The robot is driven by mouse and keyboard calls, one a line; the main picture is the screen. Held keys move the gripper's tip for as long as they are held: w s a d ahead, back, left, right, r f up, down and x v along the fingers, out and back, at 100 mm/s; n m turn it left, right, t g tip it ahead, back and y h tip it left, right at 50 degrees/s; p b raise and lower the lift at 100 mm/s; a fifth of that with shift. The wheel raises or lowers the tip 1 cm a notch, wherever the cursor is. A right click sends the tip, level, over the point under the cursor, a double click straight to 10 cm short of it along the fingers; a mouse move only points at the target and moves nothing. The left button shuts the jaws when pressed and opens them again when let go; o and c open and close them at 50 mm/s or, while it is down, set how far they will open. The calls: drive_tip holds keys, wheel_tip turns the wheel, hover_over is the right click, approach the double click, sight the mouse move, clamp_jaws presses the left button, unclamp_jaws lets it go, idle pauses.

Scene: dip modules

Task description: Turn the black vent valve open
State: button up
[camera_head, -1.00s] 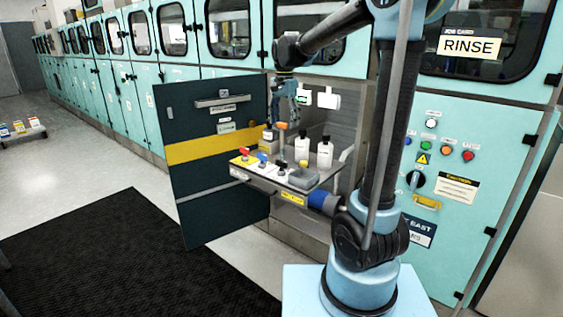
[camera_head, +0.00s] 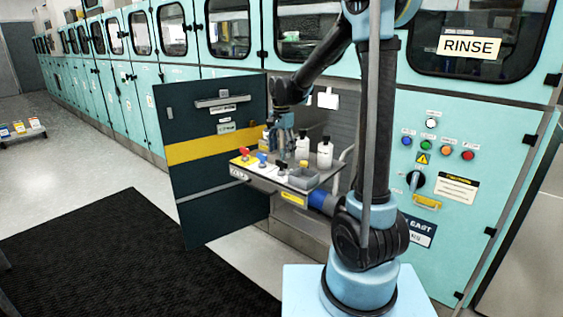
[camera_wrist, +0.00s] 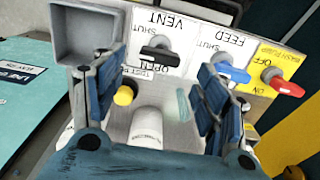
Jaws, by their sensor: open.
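The black vent valve (camera_wrist: 160,50) sits on the white panel under the upside-down VENT label, with SHUT and OPEN marks around it. Its handle lies roughly crosswise in the wrist view. It is small in the head view (camera_head: 281,165), below my gripper. My gripper (camera_wrist: 150,80) is open and empty, its fingers apart on either side of the picture. The black valve appears beyond the fingertips, between their lines; no contact shows. In the head view my gripper (camera_head: 284,152) hangs over the shelf (camera_head: 262,182).
A blue valve (camera_wrist: 235,72) and a red valve (camera_wrist: 286,87) stand right of the black one. A grey bin (camera_wrist: 88,35) is left. A yellow knob (camera_wrist: 125,95) and a white bottle (camera_wrist: 147,125) show between the fingers. An open dark door (camera_head: 215,185) stands left of the shelf.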

sight(282, 161)
drive_tip(key=shift+f, duration=2.55)
drive_tip(key=c, duration=1)
